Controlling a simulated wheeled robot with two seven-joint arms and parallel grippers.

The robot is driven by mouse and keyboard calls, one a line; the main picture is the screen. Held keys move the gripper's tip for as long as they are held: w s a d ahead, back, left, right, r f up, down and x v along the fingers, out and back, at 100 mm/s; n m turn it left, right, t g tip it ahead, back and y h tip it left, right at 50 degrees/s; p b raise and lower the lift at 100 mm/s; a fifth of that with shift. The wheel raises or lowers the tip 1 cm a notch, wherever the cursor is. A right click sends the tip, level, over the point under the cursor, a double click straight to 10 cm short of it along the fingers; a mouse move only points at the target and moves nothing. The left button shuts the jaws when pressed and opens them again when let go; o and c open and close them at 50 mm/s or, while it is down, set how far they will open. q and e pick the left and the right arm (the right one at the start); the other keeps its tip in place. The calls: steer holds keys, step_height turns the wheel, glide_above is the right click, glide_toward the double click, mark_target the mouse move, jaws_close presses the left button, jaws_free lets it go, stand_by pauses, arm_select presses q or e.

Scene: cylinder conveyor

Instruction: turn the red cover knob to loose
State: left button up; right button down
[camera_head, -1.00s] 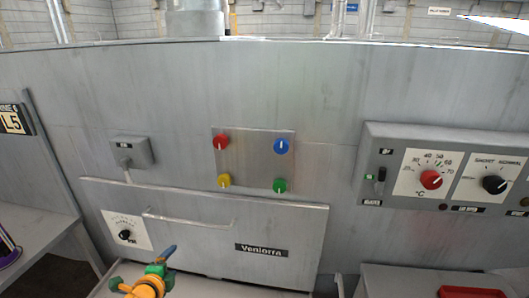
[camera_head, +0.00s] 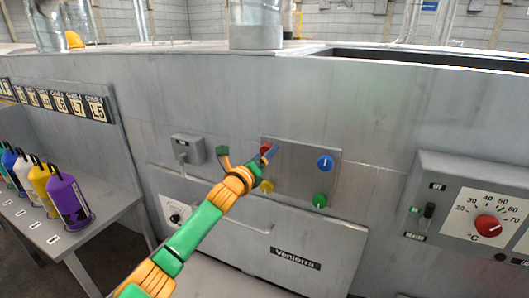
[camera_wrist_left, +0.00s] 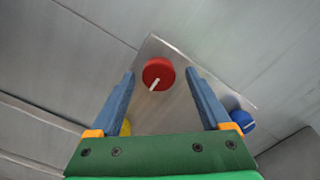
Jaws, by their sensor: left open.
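The red cover knob (camera_head: 265,148) is at the upper left of a square metal cover plate (camera_head: 300,172) on the grey machine front. In the left wrist view, the red knob (camera_wrist_left: 158,73) shows between my left fingertips, with its white pointer mark slanting to the lower left. My left gripper (camera_head: 248,150) is open in front of the knob, and one finger partly hides the knob in the head view. The gripper (camera_wrist_left: 160,76) looks empty in the wrist view. I cannot tell whether the fingertips reach around the knob or stop short. My right gripper is out of view.
The plate also carries a blue knob (camera_head: 325,163), a yellow knob (camera_head: 266,187) and a green knob (camera_head: 320,200). A grey box (camera_head: 187,149) sits to the left. A control panel (camera_head: 450,195) juts out at right. Several coloured containers stand on a side table (camera_head: 105,222).

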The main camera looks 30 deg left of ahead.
arm_select(q)
steer(key=shift+a, duration=0.1)
steer(key=c, duration=0.3)
jaws_close()
